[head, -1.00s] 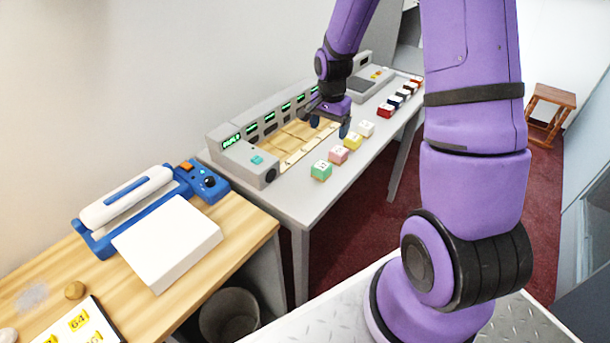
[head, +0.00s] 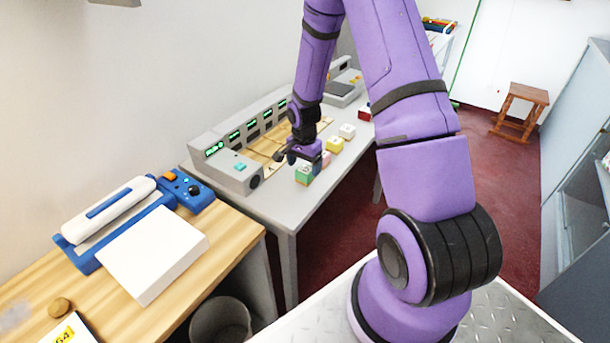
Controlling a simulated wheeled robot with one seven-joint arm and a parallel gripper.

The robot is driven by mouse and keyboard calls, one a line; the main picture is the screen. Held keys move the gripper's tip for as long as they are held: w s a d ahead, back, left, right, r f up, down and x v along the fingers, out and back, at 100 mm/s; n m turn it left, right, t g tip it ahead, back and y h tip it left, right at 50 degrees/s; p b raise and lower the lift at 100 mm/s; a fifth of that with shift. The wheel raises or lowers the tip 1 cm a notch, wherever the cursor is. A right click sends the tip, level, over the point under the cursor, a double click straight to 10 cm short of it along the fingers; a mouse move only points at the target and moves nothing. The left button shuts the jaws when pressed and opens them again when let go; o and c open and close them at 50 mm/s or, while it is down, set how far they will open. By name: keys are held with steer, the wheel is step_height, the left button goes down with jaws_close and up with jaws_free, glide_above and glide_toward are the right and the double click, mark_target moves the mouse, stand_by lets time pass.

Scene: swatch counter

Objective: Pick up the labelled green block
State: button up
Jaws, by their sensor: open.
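The green block (head: 303,176) has a pale labelled top and sits on the grey counter (head: 270,207), near its close end. My gripper (head: 299,158) is open, just above and behind the green block. From this view I cannot tell whether a finger touches it. The gripper partly hides the pink block (head: 325,158) beside the green one.
A yellow block (head: 335,144) and a white block (head: 347,131) continue the row, with a red block (head: 365,113) farther back. A grey console with green displays (head: 215,150) lines the wall side. A wooden desk (head: 225,247) stands nearer.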

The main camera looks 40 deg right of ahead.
mark_target(305, 169)
steer(key=shift+s+f, duration=0.15)
steer(key=shift+f, duration=1.8)
steer(key=c, duration=1)
steer(key=shift+r, duration=0.1)
